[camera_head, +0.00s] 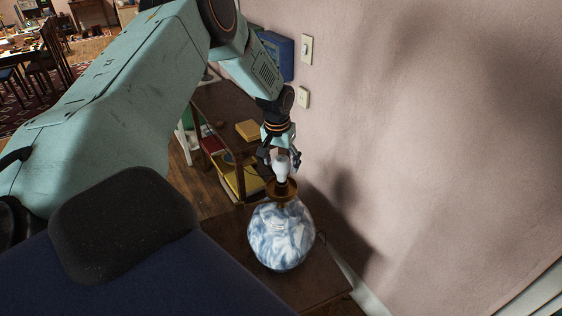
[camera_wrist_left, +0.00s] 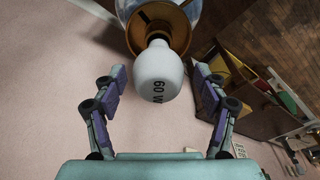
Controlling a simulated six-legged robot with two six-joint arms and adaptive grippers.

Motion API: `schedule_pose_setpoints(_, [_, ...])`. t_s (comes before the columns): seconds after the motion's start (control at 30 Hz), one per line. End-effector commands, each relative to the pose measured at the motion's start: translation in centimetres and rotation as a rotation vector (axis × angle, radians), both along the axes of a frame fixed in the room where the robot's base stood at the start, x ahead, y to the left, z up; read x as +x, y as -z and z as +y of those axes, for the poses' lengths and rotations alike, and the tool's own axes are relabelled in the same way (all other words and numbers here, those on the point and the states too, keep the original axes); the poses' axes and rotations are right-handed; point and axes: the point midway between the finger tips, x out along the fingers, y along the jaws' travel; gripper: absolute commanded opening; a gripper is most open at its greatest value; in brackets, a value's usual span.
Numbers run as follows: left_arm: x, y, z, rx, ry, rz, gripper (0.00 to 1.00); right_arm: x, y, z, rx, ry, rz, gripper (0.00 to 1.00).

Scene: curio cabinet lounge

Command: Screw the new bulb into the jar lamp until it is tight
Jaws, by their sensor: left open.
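The jar lamp (camera_head: 281,236) has a round blue-and-white marbled body and a brass neck. It stands upright on a small dark wooden table. The white bulb (camera_head: 282,170) sits upright at the lamp's brass socket; I cannot tell how deep it is seated. In the left wrist view the bulb (camera_wrist_left: 158,72) shows a "60 W" mark, with the brass socket (camera_wrist_left: 158,28) behind it. My left gripper (camera_head: 279,160) is above the lamp, around the bulb. Its fingers (camera_wrist_left: 158,95) are spread on both sides of the bulb with gaps, not touching it. My right gripper is not in view.
The pink wall, with a light switch (camera_head: 307,50) and an outlet (camera_head: 303,97), is close to the right of the lamp. A wooden shelf (camera_head: 226,110) with books stands behind the lamp. A dark blue padded seat (camera_head: 120,270) fills the lower left.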

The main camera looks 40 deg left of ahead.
Motion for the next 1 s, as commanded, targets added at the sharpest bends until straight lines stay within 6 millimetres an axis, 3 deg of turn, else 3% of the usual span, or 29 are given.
schedule_pose_setpoints(0.57, [-0.06, 0.03, 0.0, 0.0, -0.225, 0.001, 0.72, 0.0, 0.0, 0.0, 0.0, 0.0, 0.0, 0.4])
schedule_pose_setpoints(1.0, [-0.03, 0.01, -0.08, 0.001, -0.64, 0.0, 0.72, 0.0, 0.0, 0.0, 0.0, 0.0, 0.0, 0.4])
